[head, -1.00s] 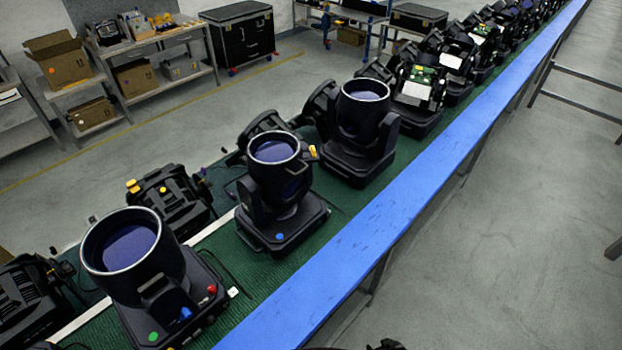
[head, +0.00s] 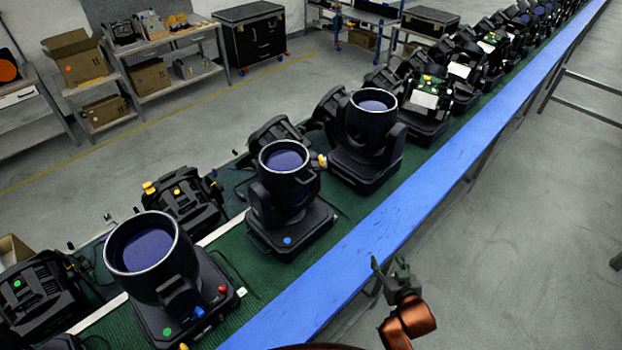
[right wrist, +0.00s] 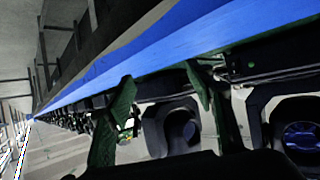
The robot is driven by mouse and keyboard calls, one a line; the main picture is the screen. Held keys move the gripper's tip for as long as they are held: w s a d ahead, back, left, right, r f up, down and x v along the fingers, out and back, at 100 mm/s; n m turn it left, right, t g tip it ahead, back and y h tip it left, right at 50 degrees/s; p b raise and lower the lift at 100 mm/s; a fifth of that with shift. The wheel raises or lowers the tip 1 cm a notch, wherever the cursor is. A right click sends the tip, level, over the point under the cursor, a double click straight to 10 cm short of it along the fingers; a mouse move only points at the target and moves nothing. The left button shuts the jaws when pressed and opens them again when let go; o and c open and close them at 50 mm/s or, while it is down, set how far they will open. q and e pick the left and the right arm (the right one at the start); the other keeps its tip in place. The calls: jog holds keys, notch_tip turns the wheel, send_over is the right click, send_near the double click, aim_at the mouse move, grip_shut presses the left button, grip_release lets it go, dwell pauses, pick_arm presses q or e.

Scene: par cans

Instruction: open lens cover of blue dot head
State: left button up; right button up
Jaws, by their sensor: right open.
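The blue dot head (head: 286,195) is a black lamp head standing upright on its base on the green belt, with a blue dot (head: 287,240) on the base's near side. Its round rim faces up around a dark blue-violet lens (head: 284,158). A small yellow part (head: 322,160) sits at its right side. I cannot make out the state of its cover. My right gripper (head: 388,265) is open and empty, right of the head and just past the blue rail. Its fingers (right wrist: 160,78) also show in the right wrist view. My left gripper is out of view.
The blue rail (head: 400,223) runs between my right gripper and the heads. A green dot head (head: 152,262) stands nearer left, another black head (head: 368,145) farther right. Several more heads line the green belt (head: 335,225).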

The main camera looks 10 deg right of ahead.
jog(key=w+a+r+t, duration=0.2)
jog(key=w+r, duration=0.3)
jog(key=n+t+y, duration=0.4)
jog(key=n+y, duration=0.4)
jog(key=y, duration=0.6)
send_near(311, 179)
jog(key=w+a, duration=0.2)
jog(key=x, duration=0.2)
jog(key=p+x, duration=0.1)
jog(key=x, duration=0.2)
jog(key=p+x, duration=0.1)
jog(key=x, duration=0.1)
jog(key=shift+w+d+r, duration=0.15)
jog(key=shift+w+r, duration=0.05)
jog(key=shift+r, duration=0.1)
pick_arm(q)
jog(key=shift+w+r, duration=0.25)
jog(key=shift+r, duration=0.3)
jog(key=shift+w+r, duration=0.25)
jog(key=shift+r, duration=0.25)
pick_arm(e)
jog(key=shift+t, duration=0.3)
grip_shut()
